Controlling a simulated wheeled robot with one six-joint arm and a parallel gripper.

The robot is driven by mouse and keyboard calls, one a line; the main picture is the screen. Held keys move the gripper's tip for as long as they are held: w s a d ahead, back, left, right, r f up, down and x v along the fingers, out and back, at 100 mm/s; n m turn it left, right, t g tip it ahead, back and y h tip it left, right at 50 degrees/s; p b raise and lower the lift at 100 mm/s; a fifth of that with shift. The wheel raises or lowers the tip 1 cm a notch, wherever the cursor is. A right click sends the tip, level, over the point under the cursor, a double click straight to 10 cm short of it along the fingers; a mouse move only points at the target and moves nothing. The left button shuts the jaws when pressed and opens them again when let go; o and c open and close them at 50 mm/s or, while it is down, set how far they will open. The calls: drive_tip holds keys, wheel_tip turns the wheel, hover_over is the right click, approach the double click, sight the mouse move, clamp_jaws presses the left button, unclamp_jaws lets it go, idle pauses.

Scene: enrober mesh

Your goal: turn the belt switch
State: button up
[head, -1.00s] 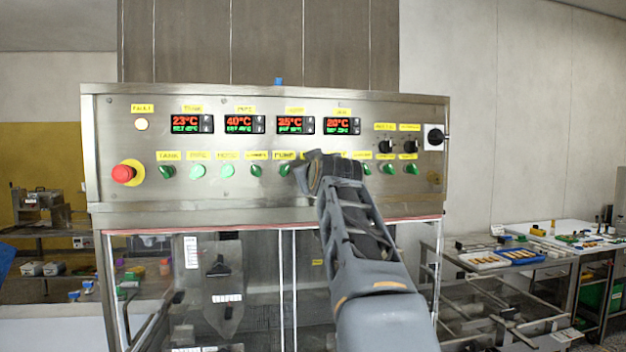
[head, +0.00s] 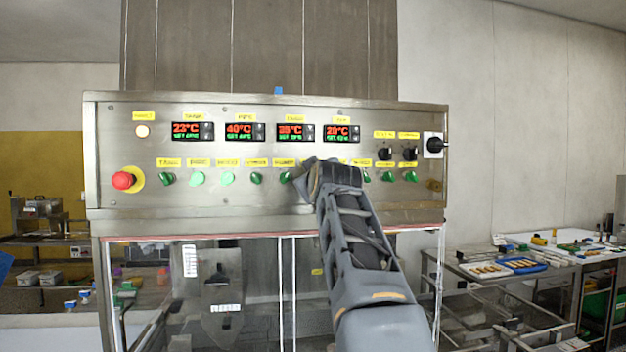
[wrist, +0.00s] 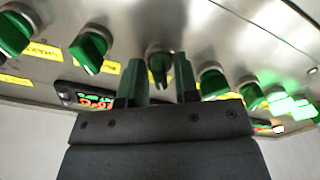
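The control panel (head: 265,195) is a steel face with a row of green rotary switches under yellow labels. My gripper (wrist: 161,72) is at this row. In the wrist view its two dark green fingers stand either side of one green switch (wrist: 158,64), with small gaps showing, so it looks open around the knob. In the head view my arm's end covers the switches right of the middle. The label texts are too blurred to tell which switch is the belt switch.
Neighbouring green switches (wrist: 90,50) and (wrist: 212,82) sit close on both sides. A red emergency button (head: 123,180) is at the panel's left, and a black rotary switch (head: 434,145) is at its right. Temperature displays (head: 292,132) are above. A bench (head: 480,255) with trays stands at right.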

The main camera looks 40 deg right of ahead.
drive_tip(key=shift+o, duration=0.7)
drive_tip(key=b+v, duration=0.4)
drive_tip(key=v, duration=1)
drive_tip(key=shift+w, duration=0.1)
